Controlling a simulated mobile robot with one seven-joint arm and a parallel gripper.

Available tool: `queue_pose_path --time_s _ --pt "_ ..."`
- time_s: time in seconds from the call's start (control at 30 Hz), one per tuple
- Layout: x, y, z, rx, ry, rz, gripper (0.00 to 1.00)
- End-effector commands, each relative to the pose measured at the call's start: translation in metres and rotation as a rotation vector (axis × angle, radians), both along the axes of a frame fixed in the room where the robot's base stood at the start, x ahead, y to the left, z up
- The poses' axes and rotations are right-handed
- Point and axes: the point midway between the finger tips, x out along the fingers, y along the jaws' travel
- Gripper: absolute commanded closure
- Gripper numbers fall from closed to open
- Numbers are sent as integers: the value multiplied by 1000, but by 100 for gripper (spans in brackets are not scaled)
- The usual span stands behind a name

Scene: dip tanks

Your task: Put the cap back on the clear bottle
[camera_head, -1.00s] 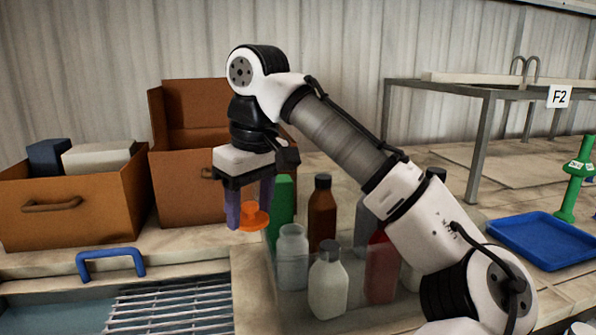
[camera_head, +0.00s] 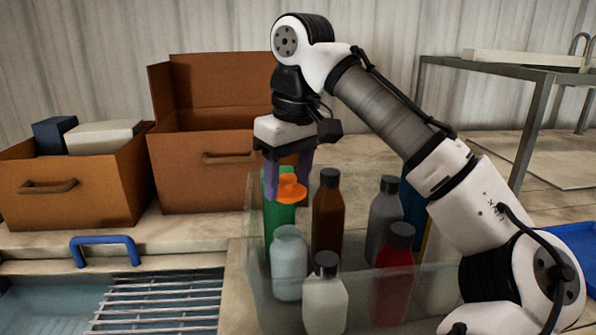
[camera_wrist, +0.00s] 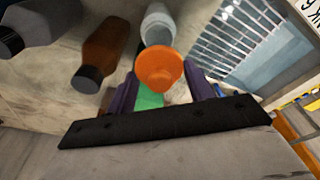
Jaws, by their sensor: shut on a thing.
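My gripper (camera_head: 288,185) is shut on an orange cap (camera_head: 289,189), held between its purple fingers. In the wrist view the cap (camera_wrist: 159,69) shows between the fingertips. The clear bottle (camera_head: 289,262) stands upright and uncapped in a see-through bin, just below the cap in the head view. In the wrist view the open mouth of the clear bottle (camera_wrist: 158,30) lies just beyond the cap. The cap appears apart from the bottle; the exact gap is hard to tell. A green bottle (camera_head: 273,222) stands behind, partly hidden by the gripper.
The bin (camera_head: 262,290) also holds a brown bottle (camera_head: 327,218), a grey bottle (camera_head: 384,222), a red bottle (camera_head: 394,280) and a whitish black-capped bottle (camera_head: 325,300), all close by. Brown boxes (camera_head: 200,180) stand behind left. A tank with a grate (camera_head: 160,300) lies left.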

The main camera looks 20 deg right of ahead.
Motion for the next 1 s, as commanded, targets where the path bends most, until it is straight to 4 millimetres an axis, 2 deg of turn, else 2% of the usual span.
queue_pose_path --time_s 0.27,0.8,1.0 --pt "0 0 -10 0 -1 -1 69" --pt "0 1 -57 1 -1 1 69" --pt "0 0 -64 0 -1 1 69"
